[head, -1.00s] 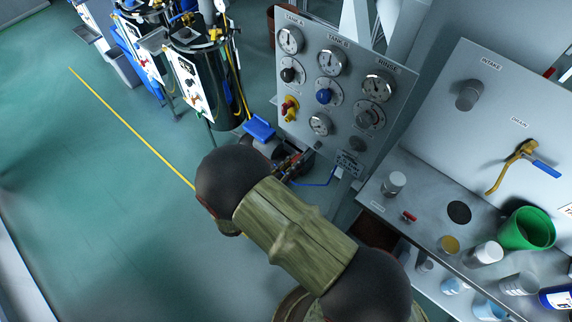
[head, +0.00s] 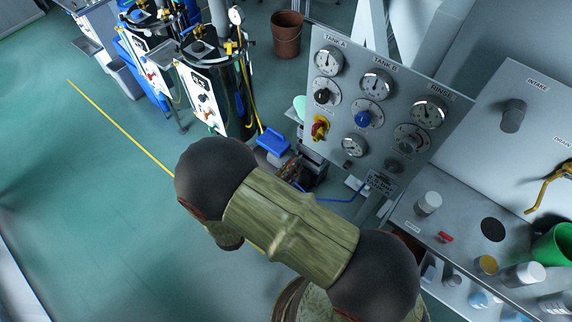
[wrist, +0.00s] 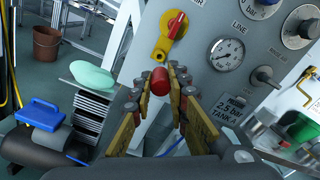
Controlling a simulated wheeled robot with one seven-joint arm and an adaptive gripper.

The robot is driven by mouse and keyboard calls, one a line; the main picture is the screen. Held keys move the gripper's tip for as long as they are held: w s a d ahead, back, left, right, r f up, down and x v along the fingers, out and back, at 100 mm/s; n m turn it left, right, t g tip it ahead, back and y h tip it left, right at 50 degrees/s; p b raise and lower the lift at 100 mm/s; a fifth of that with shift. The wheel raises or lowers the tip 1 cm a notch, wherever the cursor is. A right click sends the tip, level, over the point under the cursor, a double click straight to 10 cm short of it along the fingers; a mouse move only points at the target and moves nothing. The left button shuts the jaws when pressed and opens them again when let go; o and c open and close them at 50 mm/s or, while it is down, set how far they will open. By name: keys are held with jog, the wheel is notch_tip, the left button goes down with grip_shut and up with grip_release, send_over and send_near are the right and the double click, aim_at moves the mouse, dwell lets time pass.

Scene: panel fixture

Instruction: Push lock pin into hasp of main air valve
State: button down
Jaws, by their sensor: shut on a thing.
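The main air valve (wrist: 175,27) has a red handle on a yellow body, with a yellow hasp (wrist: 161,50) extending below it. In the head view the valve (head: 319,127) is at the lower left of the gauge panel. My gripper (wrist: 160,88) is shut on a red cylindrical pin (wrist: 157,80), whose rounded red end shows between the yellow-padded fingers. In the wrist view the pin appears just below the hasp; the depth gap between them is hard to tell. In the head view my own arm mostly hides the gripper and pin.
The grey panel (head: 398,88) carries several gauges and knobs. A compressor with a blue handle (head: 273,141) stands on the floor left of it. A bench (head: 463,232) with a green cup (head: 553,245) and several cylinders is at right. Open floor lies at left.

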jog(key=shift+w+a, duration=0.1)
jog(key=shift+p, duration=0.4)
jog(key=shift+p+x, duration=0.35)
jog(key=shift+x, duration=2.55)
jog(key=shift+p, duration=0.6)
jog(key=shift+x, duration=1.75)
jog(key=c, duration=1.7)
grip_release()
jog(key=shift+o, duration=0.2)
